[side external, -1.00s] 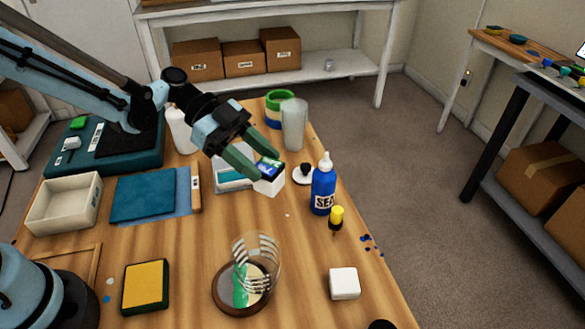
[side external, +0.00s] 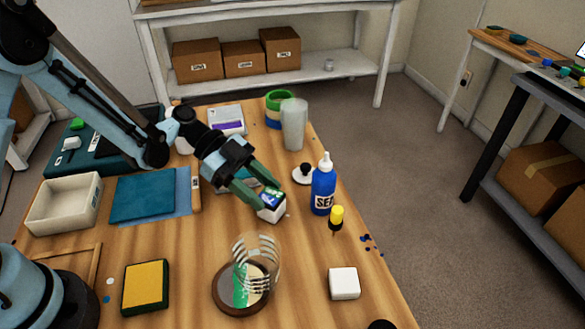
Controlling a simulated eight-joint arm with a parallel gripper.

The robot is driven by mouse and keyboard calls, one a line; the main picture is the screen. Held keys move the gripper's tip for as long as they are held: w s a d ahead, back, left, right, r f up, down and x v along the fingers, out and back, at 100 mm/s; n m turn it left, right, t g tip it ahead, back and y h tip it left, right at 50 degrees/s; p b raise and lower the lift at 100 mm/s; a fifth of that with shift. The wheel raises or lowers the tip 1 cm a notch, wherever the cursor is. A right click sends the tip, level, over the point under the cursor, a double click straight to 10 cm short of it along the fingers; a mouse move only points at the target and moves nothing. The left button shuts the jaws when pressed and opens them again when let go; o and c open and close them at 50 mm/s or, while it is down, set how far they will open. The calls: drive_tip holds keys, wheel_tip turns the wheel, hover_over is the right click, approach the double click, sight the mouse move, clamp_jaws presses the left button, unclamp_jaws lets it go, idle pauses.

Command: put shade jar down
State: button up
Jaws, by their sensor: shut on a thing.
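The shade jar (side external: 271,211) is a small white block-shaped jar with a dark blue and green top. My gripper (side external: 267,199) is shut on it, with its green fingers at the jar's upper part. The jar is at or just above the wooden table, left of the blue SEA bottle (side external: 323,189) and behind the clear cup. I cannot tell whether its base touches the table. The fingers cover part of its top and left side.
The clear ribbed cup (side external: 258,262) stands on a round brown-rimmed base (side external: 226,301). Bare table (side external: 190,245) lies left of the cup.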

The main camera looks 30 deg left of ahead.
drive_tip(key=o, duration=1.1)
drive_tip(key=shift+f, duration=0.1)
drive_tip(key=v, duration=1.1)
drive_tip(key=shift+s+a+r+n+t+y, duration=1.15)
drive_tip(key=shift+n+y, duration=0.9)
drive_tip(key=shift+n, duration=1)
drive_tip(key=shift+s+a+r+n+t+y, duration=0.75)
drive_tip(key=shift+s+n+t+y, duration=0.85)
drive_tip(key=shift+n, duration=1.4)
drive_tip(key=shift+s+a+r+n+t+y, duration=0.95)
drive_tip(key=shift+s+n+y, duration=0.65)
drive_tip(key=shift+n+y, duration=1.15)
drive_tip(key=shift+n+h, duration=0.3)
